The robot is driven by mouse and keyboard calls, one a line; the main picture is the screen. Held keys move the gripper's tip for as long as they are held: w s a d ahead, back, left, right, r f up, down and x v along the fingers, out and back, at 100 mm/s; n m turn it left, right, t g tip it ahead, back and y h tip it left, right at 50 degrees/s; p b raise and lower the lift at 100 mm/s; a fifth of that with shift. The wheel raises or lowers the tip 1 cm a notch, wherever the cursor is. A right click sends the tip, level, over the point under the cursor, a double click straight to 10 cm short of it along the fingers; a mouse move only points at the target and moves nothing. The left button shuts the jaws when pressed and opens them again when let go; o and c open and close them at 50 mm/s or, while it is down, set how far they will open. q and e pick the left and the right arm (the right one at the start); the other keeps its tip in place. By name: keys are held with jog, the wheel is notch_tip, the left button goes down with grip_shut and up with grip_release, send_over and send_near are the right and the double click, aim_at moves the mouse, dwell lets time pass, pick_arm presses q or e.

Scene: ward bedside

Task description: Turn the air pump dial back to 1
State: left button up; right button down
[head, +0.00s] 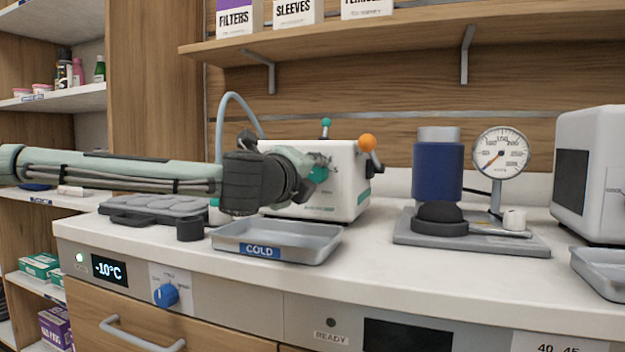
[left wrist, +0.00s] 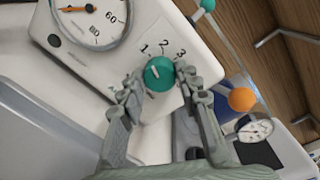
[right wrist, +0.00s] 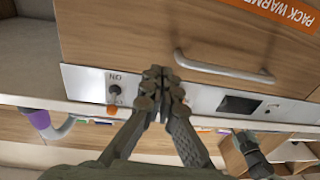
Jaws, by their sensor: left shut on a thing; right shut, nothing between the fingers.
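The air pump is a white box (head: 345,190) on the counter in the head view. Its green dial (left wrist: 158,74) shows in the left wrist view, with the numbers 1, 2 and 3 printed above it. A short white mark on the dial points up and left, roughly toward the 1; its exact setting is hard to read. My left gripper (left wrist: 155,82) is shut on the dial, one finger on each side. In the head view my left gripper (head: 318,172) covers much of the pump's front. My right gripper (right wrist: 158,76) is shut and empty before a cabinet front.
A grey tray marked COLD (head: 325,250) stands just below the left gripper. An orange ball (head: 368,142) sticks up by the pump. A blue cylinder (head: 437,172) and a round gauge (head: 500,152) stand to the right. A drawer handle (right wrist: 222,68) is near the right gripper.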

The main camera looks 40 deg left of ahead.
pick_arm(q)
jog(key=shift+n, duration=1)
pick_arm(e)
jog(key=shift+s+a+r+t+y, duration=0.15)
jog(key=shift+r+t, duration=0.1)
jog(key=shift+r, duration=0.25)
jog(key=shift+s+a+r+t+y, duration=0.1)
jog(key=shift+a+r+t+y, duration=0.15)
jog(key=shift+r, duration=0.3)
jog(key=shift+s+a+r+t+y, duration=0.15)
jog(key=shift+r+t, duration=0.15)
jog(key=shift+r, duration=0.2)
pick_arm(q)
jog(key=o, duration=1.2)
jog(key=shift+c, duration=0.2)
jog(key=shift+s, duration=0.1)
pick_arm(e)
jog(key=shift+d, duration=0.1)
pick_arm(q)
jog(key=v, duration=0.7)
jog(key=shift+s, duration=0.2)
pick_arm(e)
jog(key=shift+s, duration=0.1)
